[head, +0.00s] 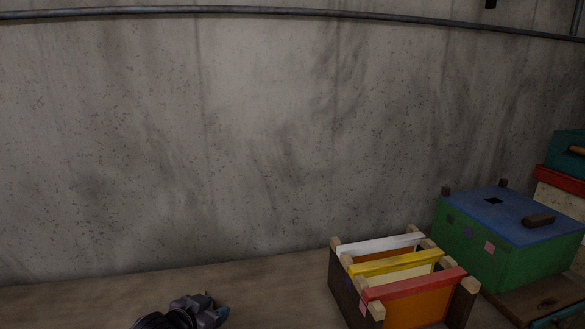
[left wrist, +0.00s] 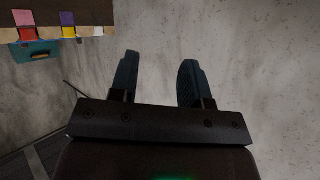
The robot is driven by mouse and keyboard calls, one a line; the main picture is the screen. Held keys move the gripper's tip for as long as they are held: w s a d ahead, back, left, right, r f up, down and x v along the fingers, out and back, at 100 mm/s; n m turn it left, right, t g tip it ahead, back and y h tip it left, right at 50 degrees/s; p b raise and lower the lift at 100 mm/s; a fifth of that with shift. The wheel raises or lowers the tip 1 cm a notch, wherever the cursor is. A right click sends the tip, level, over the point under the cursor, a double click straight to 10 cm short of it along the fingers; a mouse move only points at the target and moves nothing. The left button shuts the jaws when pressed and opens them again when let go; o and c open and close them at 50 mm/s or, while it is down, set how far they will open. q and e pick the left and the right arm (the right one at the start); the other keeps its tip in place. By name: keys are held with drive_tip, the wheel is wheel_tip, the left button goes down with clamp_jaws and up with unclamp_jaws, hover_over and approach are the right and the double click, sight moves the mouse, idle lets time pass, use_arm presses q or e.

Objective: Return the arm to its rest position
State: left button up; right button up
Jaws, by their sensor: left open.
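My left gripper (head: 216,308) shows at the bottom edge of the head view, low and left of centre, partly cut off by the frame. In the left wrist view its two dark teal fingers (left wrist: 157,72) stand well apart with nothing between them, against the grey wall. The gripper is clear of the objects on the right. My right gripper is in neither view.
A wooden rack (head: 344,296) with white, yellow and red-topped frames stands right of my left gripper. A green box (head: 475,249) with a blue lid is beyond it. Bare brown surface (head: 265,285) lies between gripper and rack. The concrete wall (head: 200,140) is behind.

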use_arm(q)
drive_tip(key=s+a+f+n+y, duration=0.1)
drive_tip(key=s+a+f, duration=0.2)
drive_tip(key=s, duration=0.6)
drive_tip(key=s+a+f+n+y, duration=0.2)
drive_tip(key=s+a+f, duration=0.1)
drive_tip(key=s+f, duration=0.5)
drive_tip(key=s+a+f+n+y, duration=0.2)
drive_tip(key=s+a+f, duration=0.2)
drive_tip(key=s, duration=0.7)
wheel_tip(320, 180, down, 2)
drive_tip(key=shift+s, duration=0.25)
